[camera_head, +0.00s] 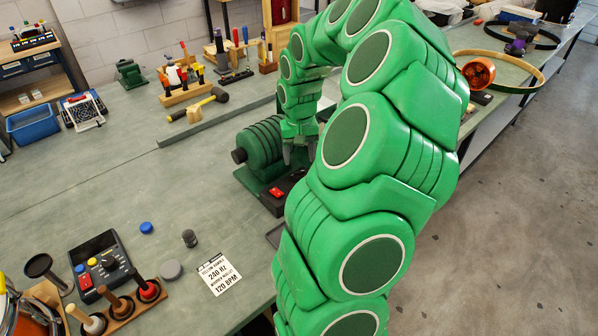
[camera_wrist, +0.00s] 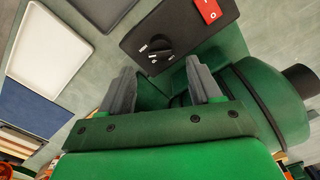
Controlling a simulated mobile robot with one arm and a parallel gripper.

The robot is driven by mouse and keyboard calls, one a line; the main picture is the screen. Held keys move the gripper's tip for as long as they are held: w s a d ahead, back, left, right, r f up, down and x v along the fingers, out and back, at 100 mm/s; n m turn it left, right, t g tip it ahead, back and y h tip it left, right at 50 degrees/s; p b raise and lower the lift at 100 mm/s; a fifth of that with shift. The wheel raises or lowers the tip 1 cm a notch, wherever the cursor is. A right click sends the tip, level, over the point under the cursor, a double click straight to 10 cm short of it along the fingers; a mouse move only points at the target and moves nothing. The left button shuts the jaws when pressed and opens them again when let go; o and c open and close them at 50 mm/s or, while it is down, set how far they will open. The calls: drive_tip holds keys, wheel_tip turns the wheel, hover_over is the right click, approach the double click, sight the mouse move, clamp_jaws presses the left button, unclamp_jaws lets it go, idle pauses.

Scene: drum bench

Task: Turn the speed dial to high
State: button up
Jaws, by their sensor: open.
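The speed dial (camera_wrist: 156,46) is a round black knob on a dark control box (camera_wrist: 185,28), with small white marks around its lower side. I cannot read its setting. My gripper (camera_wrist: 161,80) is open, its two grey fingers apart and pointing toward the dial, which lies just beyond the gap between the fingertips. I see no contact with the dial. In the head view my gripper (camera_head: 300,157) hangs beside the green motor (camera_head: 262,143), over the machine's base. The control box shows there only in part, and the dial is hidden behind my arm.
A red switch (camera_wrist: 208,9) sits on the control box beside the dial. The green motor body (camera_wrist: 262,100) is close to the right finger in the wrist view. A white tray (camera_wrist: 48,45) lies to the left. A black button panel (camera_head: 100,262) stands at the bench's lower left.

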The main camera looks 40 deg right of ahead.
sight(299, 172)
wheel_tip(299, 172, down, 7)
drive_tip(key=shift+r, duration=0.15)
drive_tip(key=shift+c, duration=0.3)
drive_tip(key=c, duration=1)
drive_tip(key=shift+n, duration=0.7)
drive_tip(key=o, duration=1.1)
drive_tip(key=shift+c, duration=0.2)
